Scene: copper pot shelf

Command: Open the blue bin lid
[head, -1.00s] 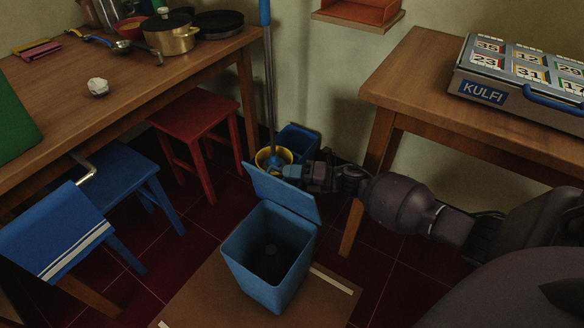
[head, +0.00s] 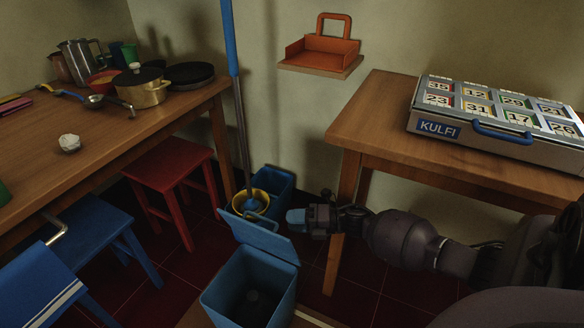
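The blue bin (head: 257,298) stands on the floor at the bottom centre of the head view, its mouth open and its dark inside showing. Its blue lid (head: 262,238) is tilted up at the back of the bin. My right gripper (head: 293,219) is beside the lid's upper right side, at the end of my dark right arm, and a small gap seems to lie between them. Whether its fingers are open or shut does not show clearly. My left gripper is out of view.
A yellow bucket (head: 251,203) with a blue-handled mop and another blue container (head: 272,189) stand behind the lid. A red stool (head: 172,172) and a blue stool (head: 92,236) are left. A wooden table (head: 440,150) holding a KULFI box (head: 490,130) is right.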

